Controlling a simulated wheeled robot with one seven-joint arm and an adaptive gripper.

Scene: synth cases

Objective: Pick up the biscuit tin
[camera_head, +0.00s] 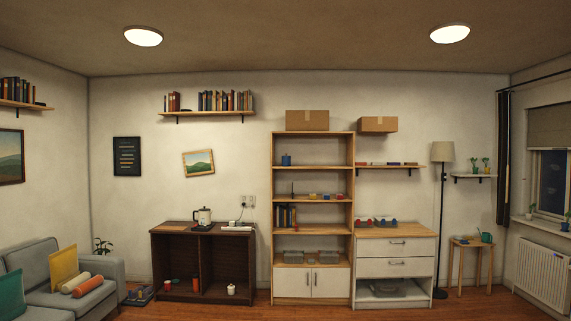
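I cannot tell for sure which thing is the biscuit tin; everything is small and far off. A small blue lidded canister (286,160) stands on the top shelf of the tall wooden shelf unit. Two small red-orange containers, one at the left (168,286) and one near the middle divider (195,285), stand low in the dark open cabinet. A pale lidded pot (231,289) stands at that cabinet's right. My gripper is not in view.
The dark cabinet (203,229) carries a kettle (203,216). Right of the shelf unit (314,134) stands a drawer unit (396,269) with an open lower part. A sofa (105,267) is at left, a floor lamp (441,200) and stool (469,242) at right. Stacked items (139,295) lie on the floor.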

